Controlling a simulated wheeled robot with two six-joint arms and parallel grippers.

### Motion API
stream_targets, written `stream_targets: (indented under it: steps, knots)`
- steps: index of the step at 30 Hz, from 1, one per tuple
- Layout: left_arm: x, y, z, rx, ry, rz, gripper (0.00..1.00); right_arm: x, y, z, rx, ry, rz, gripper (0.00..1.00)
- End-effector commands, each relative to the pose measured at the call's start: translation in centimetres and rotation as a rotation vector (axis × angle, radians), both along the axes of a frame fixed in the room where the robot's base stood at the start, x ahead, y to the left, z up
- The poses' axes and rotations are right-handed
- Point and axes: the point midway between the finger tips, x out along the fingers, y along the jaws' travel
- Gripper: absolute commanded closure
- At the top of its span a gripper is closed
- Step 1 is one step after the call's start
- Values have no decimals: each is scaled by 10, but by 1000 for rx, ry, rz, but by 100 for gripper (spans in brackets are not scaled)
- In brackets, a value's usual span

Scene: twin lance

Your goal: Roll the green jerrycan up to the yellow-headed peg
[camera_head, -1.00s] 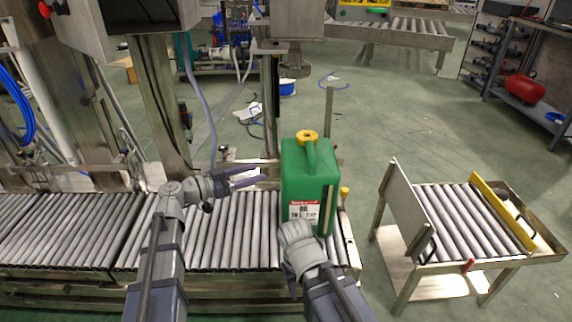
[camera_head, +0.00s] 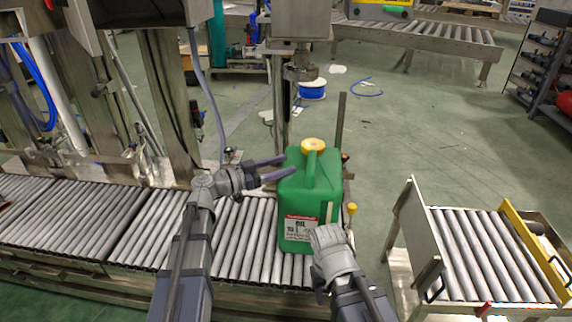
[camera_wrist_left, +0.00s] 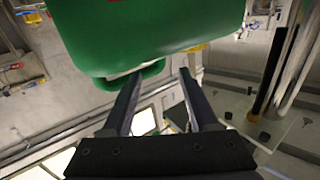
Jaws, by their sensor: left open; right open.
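The green jerrycan (camera_head: 296,190) stands upright on the roller conveyor (camera_head: 232,228), with a yellow cap and a label on its front. The yellow-headed peg (camera_head: 351,209) stands just right of it, with a narrow gap visible. My left gripper (camera_head: 279,168) is open, its fingers at the can's upper left side; contact is unclear. In the left wrist view the can (camera_wrist_left: 150,25) fills the top, beyond the two spread fingers (camera_wrist_left: 160,90). My right gripper (camera_head: 331,217) is open at the can's front right lower side, its fingers mostly hidden.
A separate roller cart (camera_head: 490,255) with an upright plate stands to the right, across a gap. A metal filling head (camera_head: 301,65) hangs behind the can. Posts and machine frames line the conveyor's far side.

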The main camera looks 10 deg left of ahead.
Motion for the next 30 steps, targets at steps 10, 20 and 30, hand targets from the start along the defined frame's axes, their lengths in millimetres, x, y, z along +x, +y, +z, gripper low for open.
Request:
stream_targets:
  steps: [10,20,30]
  knots:
    - [26,-38,0,0,0,-3,40,0,0,0,0,0,0,50]
    - [41,-63,0,0,0,-1,40,0,0,0,0,0,0,50]
    - [42,-64,0,0,0,0,43,0,0,0,0,0,0,50]
